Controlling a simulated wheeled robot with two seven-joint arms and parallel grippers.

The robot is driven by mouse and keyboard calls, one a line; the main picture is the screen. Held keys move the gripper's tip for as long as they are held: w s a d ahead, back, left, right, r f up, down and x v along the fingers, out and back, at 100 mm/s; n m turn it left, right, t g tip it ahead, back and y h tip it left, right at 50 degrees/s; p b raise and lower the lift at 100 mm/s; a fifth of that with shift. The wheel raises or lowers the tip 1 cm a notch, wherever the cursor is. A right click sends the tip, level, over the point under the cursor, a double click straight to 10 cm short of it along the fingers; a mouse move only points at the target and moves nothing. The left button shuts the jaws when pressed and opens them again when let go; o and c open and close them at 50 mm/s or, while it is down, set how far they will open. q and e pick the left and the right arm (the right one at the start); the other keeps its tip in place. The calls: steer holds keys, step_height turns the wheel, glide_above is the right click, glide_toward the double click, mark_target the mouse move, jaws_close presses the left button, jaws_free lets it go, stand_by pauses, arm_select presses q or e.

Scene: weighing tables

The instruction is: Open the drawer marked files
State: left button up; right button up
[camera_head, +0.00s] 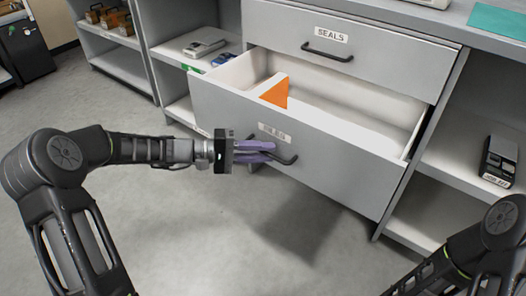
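The lower drawer (230,112) stands well open, pulled out of the grey cabinet. The small label (274,131) on its front is too blurred to read surely. Its black bar handle (289,160) is below the label. My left gripper (270,152), with purple fingers, is at this handle and appears shut on it, hiding part of the bar. An orange wedge-shaped piece (275,92) stands inside the drawer towards the left; the rest of the drawer that I see is bare. My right arm shows at the bottom right, but its gripper is out of view.
The drawer marked SEALS (385,62) above is shut. Open shelves on the left hold a grey device (204,46) and a blue item (222,59). A black device (498,158) sits on the right shelf. A teal mat (500,20) lies on top. The floor before the drawer is clear.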

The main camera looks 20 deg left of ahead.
arm_select(q)
steer(key=shift+o, duration=1.1)
steer(key=p+v, duration=0.2)
steer(key=v, duration=0.5)
steer(key=shift+a, duration=0.35)
steer(key=shift+s, duration=0.1)
